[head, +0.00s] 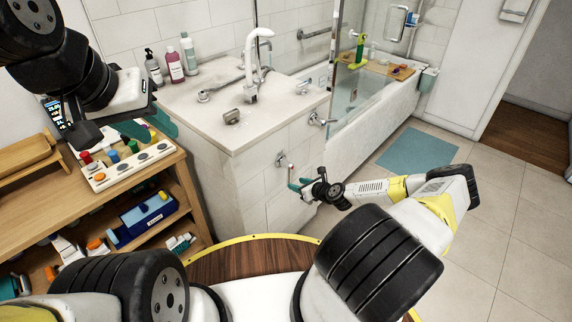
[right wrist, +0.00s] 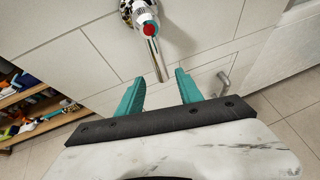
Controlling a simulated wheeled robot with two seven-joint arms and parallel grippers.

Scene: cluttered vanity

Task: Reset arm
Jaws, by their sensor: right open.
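My right gripper (head: 296,184) is low in front of the white vanity's side in the head view. In the right wrist view its two teal fingers (right wrist: 160,92) are apart with nothing held between them. A chrome valve with a red button (right wrist: 149,30) is on the tiled wall beyond them, its lever pointing toward the gap. I cannot tell how far the fingers are from it. My left gripper (head: 160,122) is above the wooden shelf unit at the left. A teal finger shows, but its opening is hidden by the wrist.
The sink counter (head: 215,115) carries a white faucet (head: 252,65) and several bottles. The wooden shelf unit (head: 120,200) holds a white tray with coloured knobs (head: 125,165) and a blue box (head: 146,214). A bathtub (head: 375,105) is behind. Tiled floor (head: 500,220) is open at right, around a teal mat (head: 418,150).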

